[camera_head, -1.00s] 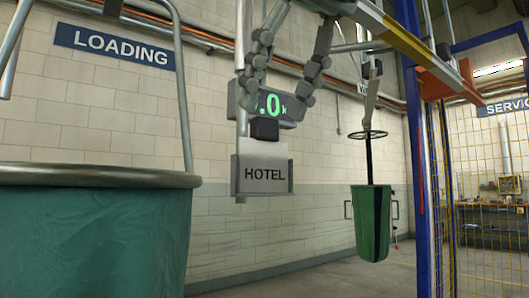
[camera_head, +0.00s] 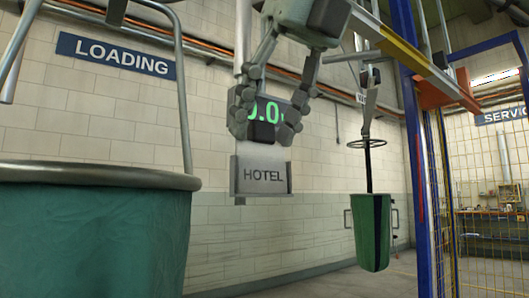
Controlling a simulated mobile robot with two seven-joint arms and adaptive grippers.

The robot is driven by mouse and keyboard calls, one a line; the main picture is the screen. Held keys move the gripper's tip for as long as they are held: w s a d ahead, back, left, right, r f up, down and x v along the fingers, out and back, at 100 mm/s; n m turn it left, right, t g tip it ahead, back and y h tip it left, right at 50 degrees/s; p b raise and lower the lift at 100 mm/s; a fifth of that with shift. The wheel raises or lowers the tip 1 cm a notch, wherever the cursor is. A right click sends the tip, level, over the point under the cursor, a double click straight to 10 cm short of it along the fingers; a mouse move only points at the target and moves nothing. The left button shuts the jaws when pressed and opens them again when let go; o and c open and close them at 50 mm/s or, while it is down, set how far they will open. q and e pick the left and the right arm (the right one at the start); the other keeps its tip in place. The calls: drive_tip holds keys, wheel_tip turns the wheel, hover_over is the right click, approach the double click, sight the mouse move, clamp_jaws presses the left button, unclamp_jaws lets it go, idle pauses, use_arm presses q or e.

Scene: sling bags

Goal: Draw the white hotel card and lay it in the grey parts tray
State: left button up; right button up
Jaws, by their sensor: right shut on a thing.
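A pale card (camera_head: 263,149) stands upright in a grey holder lettered HOTEL (camera_head: 263,178), at the middle of the view. Only the card's upper part shows above the holder front. A black block (camera_head: 262,131) sits at the card's top. My right gripper (camera_head: 264,130) comes down from above, with its fingers on either side of this block, shut on it. The fingers partly cover the block's sides. My left gripper is not in view. I see no grey parts tray.
A weight display (camera_head: 270,110) with green digits hangs right behind my right fingers. A large green bag with a grey rim (camera_head: 95,178) fills the left. A smaller green bag (camera_head: 371,230) hangs to the right, near a blue post (camera_head: 412,150).

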sight(266, 136)
drive_tip(key=shift+f, duration=0.3)
clamp_jaws()
drive_tip(key=shift+w+r+p, duration=0.1)
drive_tip(key=shift+r+p, duration=0.7)
drive_tip(key=shift+r, duration=0.65)
drive_tip(key=shift+a+r, duration=0.15)
drive_tip(key=shift+r, duration=2.15)
drive_tip(key=shift+r, duration=2)
